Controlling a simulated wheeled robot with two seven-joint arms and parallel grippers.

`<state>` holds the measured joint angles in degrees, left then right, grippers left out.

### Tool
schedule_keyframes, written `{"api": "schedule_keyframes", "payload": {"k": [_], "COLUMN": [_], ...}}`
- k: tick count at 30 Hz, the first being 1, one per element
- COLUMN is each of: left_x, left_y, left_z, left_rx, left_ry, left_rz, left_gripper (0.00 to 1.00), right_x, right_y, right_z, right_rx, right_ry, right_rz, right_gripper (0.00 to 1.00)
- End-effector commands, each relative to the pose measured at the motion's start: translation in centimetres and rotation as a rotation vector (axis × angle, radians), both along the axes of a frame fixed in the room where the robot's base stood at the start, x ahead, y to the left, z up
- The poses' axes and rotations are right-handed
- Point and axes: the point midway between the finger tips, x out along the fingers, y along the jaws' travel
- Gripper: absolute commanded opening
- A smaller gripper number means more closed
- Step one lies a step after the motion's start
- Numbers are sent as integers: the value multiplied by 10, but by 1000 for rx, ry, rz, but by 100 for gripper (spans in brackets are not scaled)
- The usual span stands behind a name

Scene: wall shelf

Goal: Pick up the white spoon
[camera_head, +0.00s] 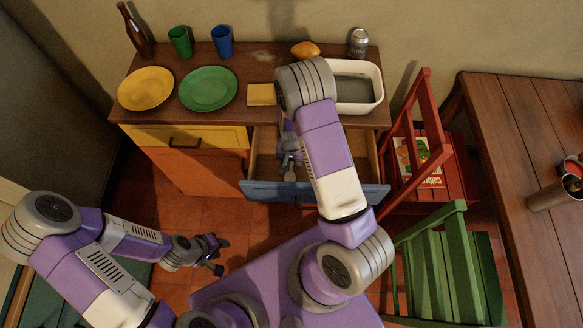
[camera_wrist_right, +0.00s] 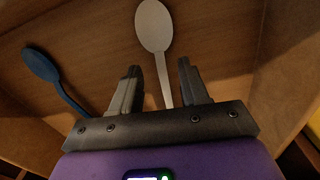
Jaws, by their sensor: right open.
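The white spoon (camera_wrist_right: 153,27) lies in the open drawer (camera_head: 262,190), on its brown wooden bottom. In the right wrist view its bowl points away from me and its handle runs back between my right gripper's fingers. My right gripper (camera_wrist_right: 159,78) is open, one finger on each side of the handle; I cannot tell whether it touches the spoon. In the head view the right gripper (camera_head: 290,165) is over the drawer, partly hidden by my arm, and I cannot make out the spoon. My left gripper (camera_head: 217,256) is open and empty, low above the floor.
A blue spoon (camera_wrist_right: 55,78) lies left of the white one. The cabinet top (camera_head: 262,60) carries a yellow plate (camera_head: 146,88), a green plate (camera_head: 208,89), cups, a bottle and a white tub (camera_head: 372,108). A red chair (camera_head: 420,160) stands right of the drawer.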

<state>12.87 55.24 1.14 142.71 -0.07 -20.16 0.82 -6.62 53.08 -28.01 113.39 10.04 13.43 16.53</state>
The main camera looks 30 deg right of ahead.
Motion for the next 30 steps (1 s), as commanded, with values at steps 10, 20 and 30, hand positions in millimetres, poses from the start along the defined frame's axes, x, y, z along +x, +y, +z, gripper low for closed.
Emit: {"api": "schedule_keyframes", "payload": {"k": [10, 20, 30], "left_x": [0, 0, 0], "left_y": [0, 0, 0], "left_z": [-6, -6, -6], "left_rx": [0, 0, 0], "left_ry": [0, 0, 0], "left_rz": [0, 0, 0], "left_gripper": [38, 38, 38], "right_x": [0, 0, 0], "right_y": [1, 1, 1], "right_z": [-25, -25, -25], "right_rx": [0, 0, 0], "right_ry": [0, 0, 0], "right_rz": [2, 1, 1], "right_gripper": [45, 11, 0]}}
